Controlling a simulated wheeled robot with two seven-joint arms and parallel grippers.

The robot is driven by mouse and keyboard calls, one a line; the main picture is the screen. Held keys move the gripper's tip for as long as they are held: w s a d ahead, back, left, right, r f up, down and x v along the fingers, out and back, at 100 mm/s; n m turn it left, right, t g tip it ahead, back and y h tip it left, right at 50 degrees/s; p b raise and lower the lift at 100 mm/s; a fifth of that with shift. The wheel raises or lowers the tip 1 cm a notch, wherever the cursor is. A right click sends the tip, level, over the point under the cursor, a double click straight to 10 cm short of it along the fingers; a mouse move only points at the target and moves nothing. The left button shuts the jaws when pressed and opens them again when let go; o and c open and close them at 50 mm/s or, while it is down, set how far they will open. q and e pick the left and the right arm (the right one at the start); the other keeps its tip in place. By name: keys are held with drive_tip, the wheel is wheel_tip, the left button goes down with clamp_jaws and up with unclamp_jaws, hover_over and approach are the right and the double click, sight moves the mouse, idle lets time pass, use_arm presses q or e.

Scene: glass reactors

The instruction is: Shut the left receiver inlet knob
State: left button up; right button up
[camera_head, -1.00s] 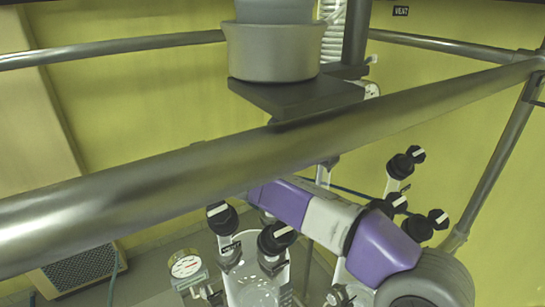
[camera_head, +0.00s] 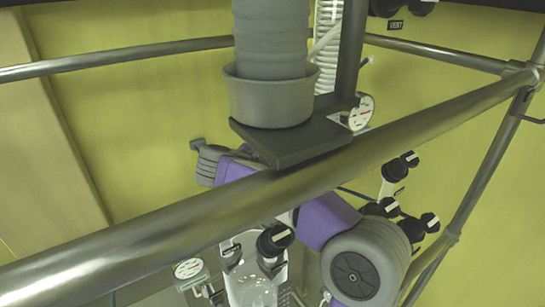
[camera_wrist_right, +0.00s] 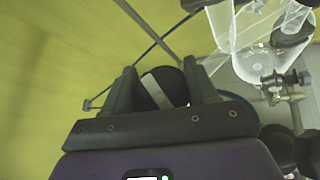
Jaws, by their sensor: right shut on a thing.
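In the right wrist view, a round black knob (camera_wrist_right: 165,88) with a slanted white stripe sits between the two fingers of my right gripper (camera_wrist_right: 162,76), which is shut on it. I cannot tell from the frames whether this is the left receiver inlet knob. In the head view, my purple and grey right arm reaches leftward behind the thick metal rail, and its fingers and the held knob cannot be made out. Another black knob with a white stripe (camera_head: 275,240) stands above the glass vessel (camera_head: 255,288). My left gripper is not in view.
A thick metal rail (camera_head: 130,245) crosses in front of the arm. A grey cup-shaped holder (camera_head: 268,100) sits on a dark bracket above it. Several black knobs (camera_head: 410,160) stand at the right. A round gauge (camera_head: 188,268) is at the lower left.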

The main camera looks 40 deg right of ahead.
drive_tip(key=m+g+p, duration=0.1)
drive_tip(key=m+g, duration=0.1)
drive_tip(key=m, duration=0.2)
drive_tip(key=shift+s+y, duration=0.1)
drive_tip(key=shift+y, duration=0.3)
drive_tip(key=m+g+y, duration=0.1)
drive_tip(key=m, duration=0.1)
drive_tip(key=m+g, duration=0.1)
drive_tip(key=m, duration=0.2)
drive_tip(key=shift+s+a+f+g+y, duration=0.2)
drive_tip(key=shift+g+y, duration=0.1)
drive_tip(key=shift+y, duration=0.1)
drive_tip(key=m+g+y, duration=0.1)
drive_tip(key=m+y, duration=0.1)
drive_tip(key=m, duration=0.2)
drive_tip(key=shift+s, duration=0.1)
drive_tip(key=shift+a+f+m+y, duration=0.1)
drive_tip(key=shift+a+m+y, duration=0.05)
drive_tip(key=shift+m+y, duration=0.7)
drive_tip(key=shift+a+f+m+y, duration=0.1)
drive_tip(key=shift+m+y, duration=0.45)
drive_tip(key=shift+m, duration=0.5)
drive_tip(key=o, duration=1)
drive_tip(key=shift+c, duration=0.2)
